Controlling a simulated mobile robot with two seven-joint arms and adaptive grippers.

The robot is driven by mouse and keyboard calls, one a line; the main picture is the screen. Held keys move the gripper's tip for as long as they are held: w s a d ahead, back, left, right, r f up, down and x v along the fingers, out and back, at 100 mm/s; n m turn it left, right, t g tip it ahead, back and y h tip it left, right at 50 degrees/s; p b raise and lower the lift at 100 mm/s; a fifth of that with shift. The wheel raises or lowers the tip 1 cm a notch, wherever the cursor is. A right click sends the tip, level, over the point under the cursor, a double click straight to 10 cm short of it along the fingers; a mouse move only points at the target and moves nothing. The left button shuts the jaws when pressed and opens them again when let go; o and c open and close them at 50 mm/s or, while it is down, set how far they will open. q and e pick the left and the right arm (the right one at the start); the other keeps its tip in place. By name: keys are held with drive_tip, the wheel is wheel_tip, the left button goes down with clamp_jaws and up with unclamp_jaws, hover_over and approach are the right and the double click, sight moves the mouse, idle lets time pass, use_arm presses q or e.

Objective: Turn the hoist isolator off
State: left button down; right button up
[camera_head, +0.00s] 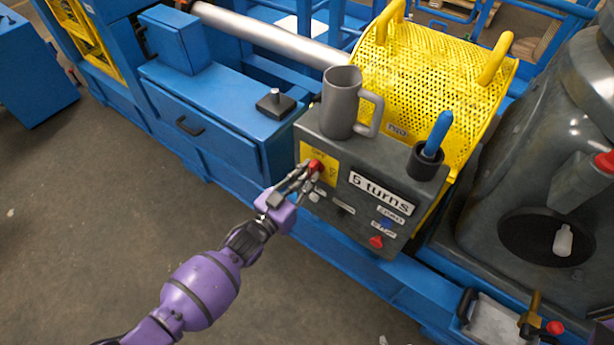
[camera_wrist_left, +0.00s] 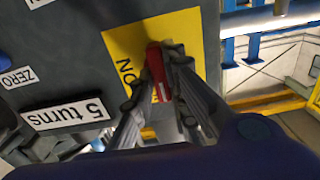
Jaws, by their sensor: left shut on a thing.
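The isolator's red handle (camera_head: 315,166) stands on a yellow plate (camera_head: 328,158) at the left of the grey control box's front. My left gripper (camera_head: 312,172) reaches in from the lower left, and its fingers are closed on the handle. In the left wrist view the red handle (camera_wrist_left: 158,72) sits between the two grey fingertips (camera_wrist_left: 160,85), in front of the yellow plate (camera_wrist_left: 182,32). The word "ON" shows beside it on the plate; the fingers hide part of the plate. My right gripper is in neither view.
The control box (camera_head: 345,225) carries a "5 turns" label (camera_head: 380,192), a blue button (camera_head: 386,224) and a red knob (camera_head: 376,242). A grey mug (camera_head: 340,105) and a cup holding a blue-handled tool (camera_head: 437,135) stand on top. A yellow perforated guard (camera_head: 425,80) is behind.

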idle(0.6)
use_arm(q)
drive_tip(key=c, duration=1.7)
unclamp_jaws()
drive_tip(key=v, duration=1.2)
